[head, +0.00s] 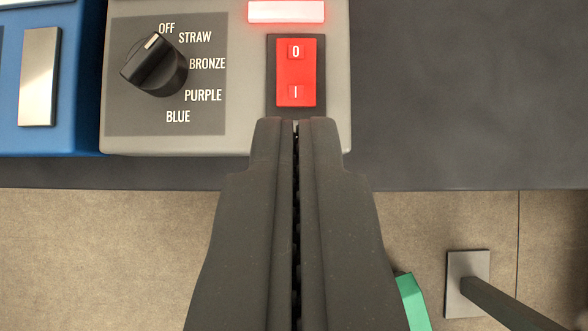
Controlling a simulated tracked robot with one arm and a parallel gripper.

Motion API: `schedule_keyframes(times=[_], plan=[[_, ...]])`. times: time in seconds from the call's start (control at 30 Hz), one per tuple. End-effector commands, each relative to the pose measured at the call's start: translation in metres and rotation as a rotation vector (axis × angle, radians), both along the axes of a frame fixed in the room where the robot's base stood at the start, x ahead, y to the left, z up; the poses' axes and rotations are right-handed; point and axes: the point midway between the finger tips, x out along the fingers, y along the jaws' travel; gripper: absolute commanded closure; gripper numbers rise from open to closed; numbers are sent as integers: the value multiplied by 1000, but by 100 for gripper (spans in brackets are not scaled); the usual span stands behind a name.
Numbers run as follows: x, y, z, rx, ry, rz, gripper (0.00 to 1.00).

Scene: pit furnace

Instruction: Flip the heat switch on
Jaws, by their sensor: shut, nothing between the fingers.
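The heat switch (296,72) is a red rocker in a dark frame, marked 0 at the top and I at the bottom. From this angle I cannot tell which end is pressed in. My gripper (296,122) is shut and empty. Its fingertips overlap the lower edge of the switch's frame in the picture, just below the I mark. Whether they touch it I cannot tell. A pale lamp with a red glow (286,11) is above the switch.
A black dial (154,65) left of the switch points to OFF, with STRAW, BRONZE, PURPLE and BLUE around it. A blue box (70,80) with a metal plate stands further left. The dark surface (460,95) to the right is bare. A green piece (412,302) shows lower right.

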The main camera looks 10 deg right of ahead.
Motion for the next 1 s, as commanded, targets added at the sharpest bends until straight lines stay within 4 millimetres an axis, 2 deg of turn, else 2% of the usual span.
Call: schedule_keyframes(times=[0.2,0.4,1.0], plan=[[-25,9,23,0,-4,2,100],[-38,12,31,0,1,-1,100],[-40,13,35,1,-3,1,100]])
